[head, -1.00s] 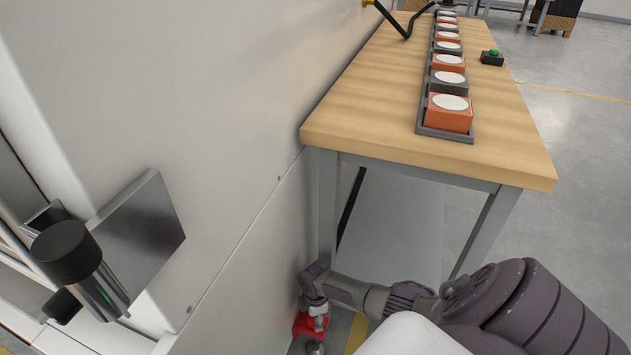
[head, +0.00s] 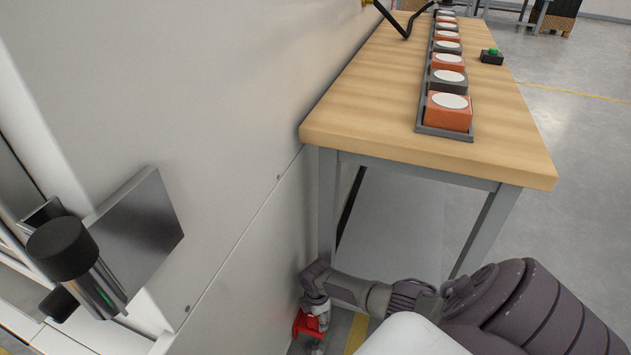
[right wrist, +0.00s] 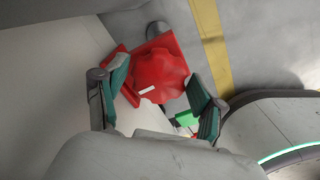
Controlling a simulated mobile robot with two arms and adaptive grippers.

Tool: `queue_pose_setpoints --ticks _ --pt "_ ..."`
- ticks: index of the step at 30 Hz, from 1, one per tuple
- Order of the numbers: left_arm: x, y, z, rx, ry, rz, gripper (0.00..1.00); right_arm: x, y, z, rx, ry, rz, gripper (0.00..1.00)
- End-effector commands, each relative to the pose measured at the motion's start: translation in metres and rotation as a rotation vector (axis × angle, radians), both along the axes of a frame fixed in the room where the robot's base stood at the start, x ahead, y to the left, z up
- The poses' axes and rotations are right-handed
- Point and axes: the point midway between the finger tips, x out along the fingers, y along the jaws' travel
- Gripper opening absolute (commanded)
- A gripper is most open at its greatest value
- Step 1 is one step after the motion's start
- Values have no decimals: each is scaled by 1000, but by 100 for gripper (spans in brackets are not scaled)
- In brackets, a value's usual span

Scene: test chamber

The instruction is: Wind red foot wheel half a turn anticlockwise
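The red foot wheel (right wrist: 160,75) is a lobed red knob with a small white mark on its face, in the right wrist view. It sits on a red bracket (right wrist: 127,95). In the head view the red bracket (head: 303,324) shows low beside the wall panel, partly hidden by my right gripper (head: 319,311). In the right wrist view my right gripper (right wrist: 157,82) has its two teal-padded fingers spread, one on each side of the wheel. I cannot tell whether the fingers touch it. My left gripper is not in view.
A wooden table (head: 375,110) stands above and to the right, its grey leg (head: 327,205) close to my right wrist. The pale wall panel (head: 230,150) runs along the left. A yellow floor stripe (right wrist: 211,45) passes beside the wheel.

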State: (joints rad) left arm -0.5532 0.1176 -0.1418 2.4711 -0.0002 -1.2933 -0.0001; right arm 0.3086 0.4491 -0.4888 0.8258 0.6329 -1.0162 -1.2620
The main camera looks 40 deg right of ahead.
Motion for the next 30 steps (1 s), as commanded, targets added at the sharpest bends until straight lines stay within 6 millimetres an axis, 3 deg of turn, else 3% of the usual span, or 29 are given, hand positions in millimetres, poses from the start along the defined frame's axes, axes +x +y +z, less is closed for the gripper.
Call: queue_pose_setpoints --ticks 11,16,30 --pt "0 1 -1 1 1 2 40 1 3 0 6 -2 0 81" --pt "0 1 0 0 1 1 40 1 3 10 6 -3 1 81" --pt "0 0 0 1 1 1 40 0 2 89 4 -2 2 81"
